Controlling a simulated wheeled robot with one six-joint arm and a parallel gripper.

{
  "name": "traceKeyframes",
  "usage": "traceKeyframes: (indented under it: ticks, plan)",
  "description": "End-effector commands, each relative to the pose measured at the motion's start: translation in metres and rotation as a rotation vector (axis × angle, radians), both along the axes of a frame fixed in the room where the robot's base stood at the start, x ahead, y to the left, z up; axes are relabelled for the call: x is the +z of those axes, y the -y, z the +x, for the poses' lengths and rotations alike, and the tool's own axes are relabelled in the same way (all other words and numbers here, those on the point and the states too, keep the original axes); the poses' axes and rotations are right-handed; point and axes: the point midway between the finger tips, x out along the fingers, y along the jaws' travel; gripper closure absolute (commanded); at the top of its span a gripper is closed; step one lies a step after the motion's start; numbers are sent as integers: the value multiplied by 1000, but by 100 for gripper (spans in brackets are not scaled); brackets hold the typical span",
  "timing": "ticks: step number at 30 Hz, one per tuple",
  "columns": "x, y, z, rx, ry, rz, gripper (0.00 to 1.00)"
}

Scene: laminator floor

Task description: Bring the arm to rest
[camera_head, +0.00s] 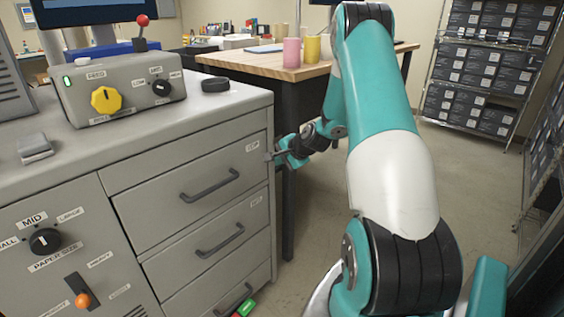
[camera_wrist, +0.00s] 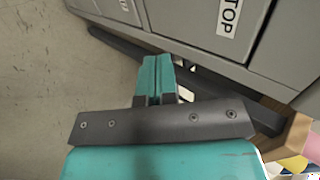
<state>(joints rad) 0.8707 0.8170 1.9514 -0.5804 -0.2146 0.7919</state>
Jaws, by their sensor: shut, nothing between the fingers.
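My arm, teal and white, reaches forward from the lower right in the head view. My gripper (camera_head: 276,156) is at the right end of the grey drawer cabinet (camera_head: 190,150), close to the corner by the top drawer. In the wrist view my gripper (camera_wrist: 158,72) shows its teal fingers together with nothing between them. I cannot tell from these views whether the fingertips touch the cabinet.
A wooden-topped table (camera_head: 260,64) with a pink cup (camera_head: 291,53) and a yellow cup (camera_head: 312,49) stands behind my gripper. A control box (camera_head: 120,88) sits on the cabinet. A shelf rack (camera_head: 485,70) stands at the back right. Floor between table and rack is clear.

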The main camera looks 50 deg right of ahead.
Motion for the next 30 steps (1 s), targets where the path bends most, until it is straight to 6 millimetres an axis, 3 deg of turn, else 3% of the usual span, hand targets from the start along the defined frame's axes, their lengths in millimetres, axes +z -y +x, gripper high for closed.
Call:
traceKeyframes:
  ticks: [10,14,17,20,23,26,30]
  plan:
    - [5,-3,-4,6,-1,0,100]
    - [18,-24,4,75,-10,-20,100]
    - [42,-72,15,228,-33,-63,100]
    - [73,-142,19,454,-64,-127,100]
    - [103,-217,6,706,-93,-202,100]
    - [130,-288,-22,964,-113,-283,100]
    - [161,-373,-89,1342,-123,-409,100]
